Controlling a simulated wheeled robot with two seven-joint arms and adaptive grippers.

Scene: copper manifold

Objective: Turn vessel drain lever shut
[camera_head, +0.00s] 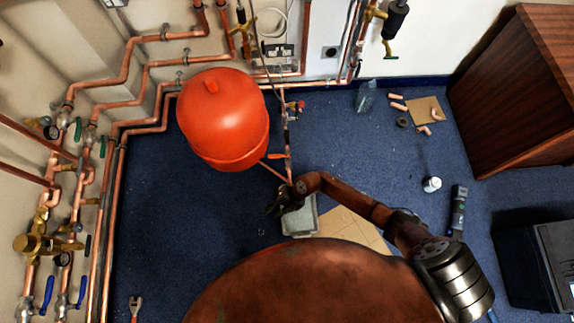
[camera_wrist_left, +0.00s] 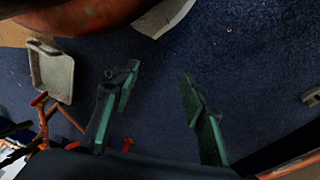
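The red vessel (camera_head: 222,115) stands near the back wall in the head view. A copper pipe runs beside it, with an orange-red lever (camera_head: 277,156) that looks like the drain lever; its exact angle is hard to read. My right gripper (camera_head: 274,207) is below this lever, above the grey tray's edge; its dark fingers are too small to tell open or shut. My left gripper (camera_wrist_left: 158,88) is open and empty over blue carpet in the left wrist view. Copper pipework with a red handle (camera_wrist_left: 39,100) shows at that view's left, apart from the fingers.
The grey tray (camera_head: 301,220) lies beside cardboard (camera_head: 350,229) on the floor. Copper pipes and valves (camera_head: 40,243) line the left wall. A wooden cabinet (camera_head: 520,90) and black box (camera_head: 540,258) stand at the right.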

